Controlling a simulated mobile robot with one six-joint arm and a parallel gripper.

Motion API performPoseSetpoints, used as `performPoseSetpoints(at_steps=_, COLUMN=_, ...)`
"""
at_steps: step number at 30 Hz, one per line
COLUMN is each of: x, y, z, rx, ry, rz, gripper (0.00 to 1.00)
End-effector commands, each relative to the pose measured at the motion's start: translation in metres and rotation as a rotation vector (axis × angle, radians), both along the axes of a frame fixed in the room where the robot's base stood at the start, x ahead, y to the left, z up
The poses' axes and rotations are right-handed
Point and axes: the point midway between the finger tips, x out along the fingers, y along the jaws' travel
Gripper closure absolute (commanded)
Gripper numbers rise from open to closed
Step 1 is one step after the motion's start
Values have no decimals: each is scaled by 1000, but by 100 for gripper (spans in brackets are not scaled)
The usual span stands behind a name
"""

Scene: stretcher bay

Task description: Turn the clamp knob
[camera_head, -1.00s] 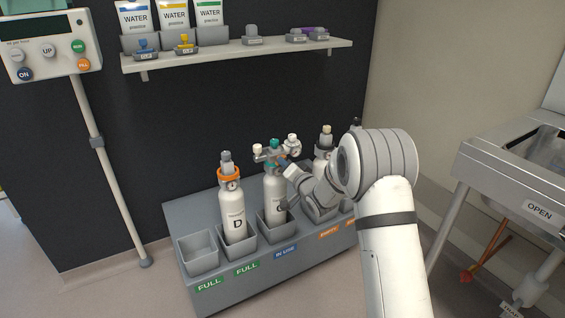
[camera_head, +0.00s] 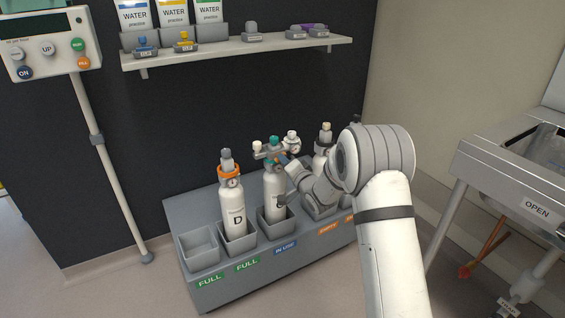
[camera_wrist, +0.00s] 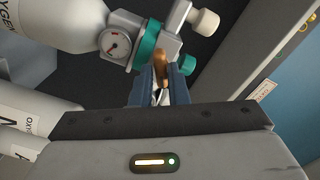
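The in-use cylinder (camera_head: 275,187) stands upright in the middle bin, with a regulator and gauge (camera_wrist: 115,44) on its top. A teal collar (camera_wrist: 148,46) sits beside the gauge in the wrist view. A brass-coloured piece, apparently the clamp knob (camera_wrist: 162,66), shows between the blue fingers of my gripper (camera_wrist: 161,82). The fingers lie on both sides of it with a narrow gap; I cannot tell if they press on it. In the head view my gripper (camera_head: 284,161) is at the regulator from the right, and the knob is hidden there.
A cream knob (camera_wrist: 205,22) and a teal knob (camera_wrist: 188,64) are close to my fingers. Cylinder D (camera_head: 234,207) stands to the left, another cylinder (camera_head: 325,140) to the right. A shelf (camera_head: 240,50) hangs above. A metal stretcher frame (camera_head: 500,165) is at right.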

Motion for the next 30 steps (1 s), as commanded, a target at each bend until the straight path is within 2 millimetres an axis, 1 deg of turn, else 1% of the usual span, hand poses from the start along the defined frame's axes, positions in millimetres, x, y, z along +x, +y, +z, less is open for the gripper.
performPoseSetpoints(at_steps=1, x=0, y=0, z=-2, rx=0, ry=2, rz=0, gripper=82)
performPoseSetpoints(at_steps=7, x=0, y=0, z=0, rx=-1, ry=-1, rz=0, gripper=66)
performPoseSetpoints(at_steps=13, x=0, y=0, z=1, rx=0, ry=-1, rz=0, gripper=66)
performPoseSetpoints(at_steps=16, x=-3, y=-2, z=1, rx=0, ry=-2, rz=0, gripper=66)
performPoseSetpoints(at_steps=20, x=-17, y=-11, z=2, rx=-1, ry=-1, rz=0, gripper=66)
performPoseSetpoints(at_steps=27, x=-52, y=-34, z=1, rx=-1, ry=1, rz=-2, gripper=66)
performPoseSetpoints(at_steps=30, x=-61, y=-39, z=1, rx=-1, ry=0, rz=0, gripper=66)
